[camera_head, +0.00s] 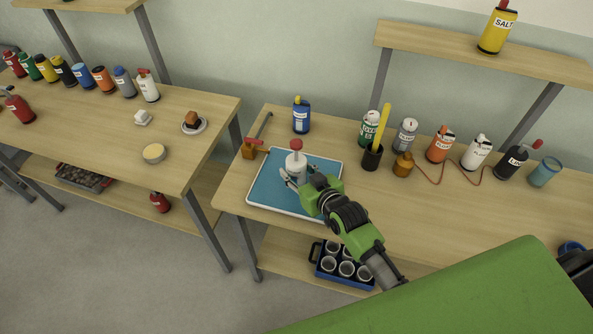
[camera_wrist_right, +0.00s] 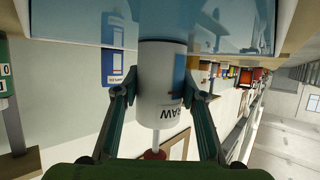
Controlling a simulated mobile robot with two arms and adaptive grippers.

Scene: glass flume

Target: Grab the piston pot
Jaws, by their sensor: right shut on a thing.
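The white pot (camera_head: 296,166) with a red knob on a rod on top, which looks like the piston pot, is upright at the blue mat of the white-rimmed tray (camera_head: 266,189). My right gripper (camera_head: 297,180) is shut on its lower body, one finger on each side. In the right wrist view the pot (camera_wrist_right: 160,85) appears upside down between the two fingers (camera_wrist_right: 160,90). Its dark lettering is partly visible. Its base is against or very near the blue surface; I cannot tell if it touches. My left gripper is not in view.
A blue bottle (camera_head: 301,116) stands behind the tray and a brown block with a lever (camera_head: 253,149) at its left. A dark cup with a yellow stick (camera_head: 373,156) and several labelled pots stand to the right. A crate of cups (camera_head: 343,268) sits on the lower shelf.

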